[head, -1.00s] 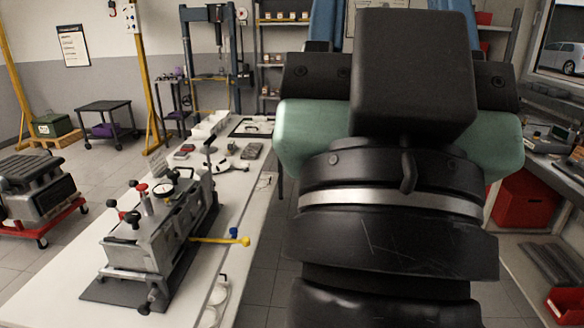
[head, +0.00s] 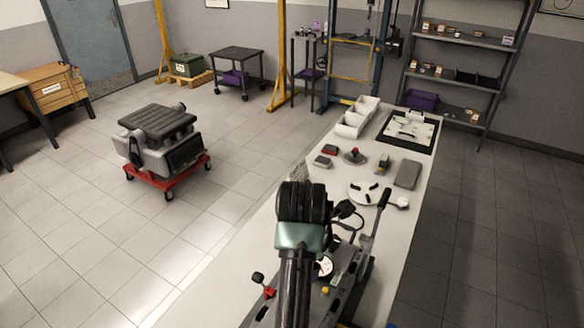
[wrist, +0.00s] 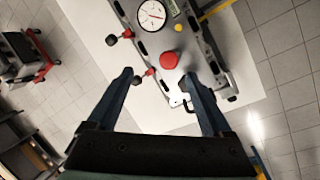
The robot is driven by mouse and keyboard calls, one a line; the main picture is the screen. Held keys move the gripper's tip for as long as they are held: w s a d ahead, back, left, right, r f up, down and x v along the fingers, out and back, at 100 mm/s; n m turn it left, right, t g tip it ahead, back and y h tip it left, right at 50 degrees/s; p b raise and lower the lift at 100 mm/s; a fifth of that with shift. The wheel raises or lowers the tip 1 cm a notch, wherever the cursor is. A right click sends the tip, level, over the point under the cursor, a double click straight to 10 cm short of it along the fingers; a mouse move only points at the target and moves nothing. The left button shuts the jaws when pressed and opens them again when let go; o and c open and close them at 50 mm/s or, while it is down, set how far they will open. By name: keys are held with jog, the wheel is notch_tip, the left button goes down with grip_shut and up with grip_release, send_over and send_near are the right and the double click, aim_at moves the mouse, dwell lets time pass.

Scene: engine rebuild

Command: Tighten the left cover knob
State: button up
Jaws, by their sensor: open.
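The engine fixture on the white bench shows a dial gauge (wrist: 152,15), a round red knob (wrist: 169,60) and two black knobs on red stems in the wrist view. One black knob (wrist: 137,78) is near my left fingertip; the other black knob (wrist: 127,35) is farther up. I cannot tell for certain which is the left cover knob. My gripper (wrist: 158,75) is open and empty, its fingers apart above the fixture edge. In the head view my arm hides much of the fixture; a black knob (head: 258,278) and the gauge (head: 324,266) show beside it.
The bench (head: 232,268) carries white bins (head: 357,118), a round plate with black pieces (head: 368,192) and a grey block (head: 407,174). An engine on a red dolly (head: 167,174) stands on the floor at left. Open floor lies on both sides.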

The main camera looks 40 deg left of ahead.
jog(key=s+f+n+g+b, duration=0.1)
jog(key=s+f, duration=0.1)
jog(key=s+f+n+g+h+b, duration=0.1)
jog(key=s+f+n, duration=0.1)
jog(key=s+d+f+n+g+h+b, duration=0.1)
jog(key=s+f, duration=0.1)
jog(key=f, duration=0.1)
jog(key=shift+s+f+n, duration=0.1)
jog(key=shift+s+n, duration=0.1)
jog(key=shift+n, duration=0.1)
notch_tip(320, 180, down, 8)
jog(key=shift+r+p, duration=0.2)
jog(key=shift+p, duration=0.7)
grip_shut()
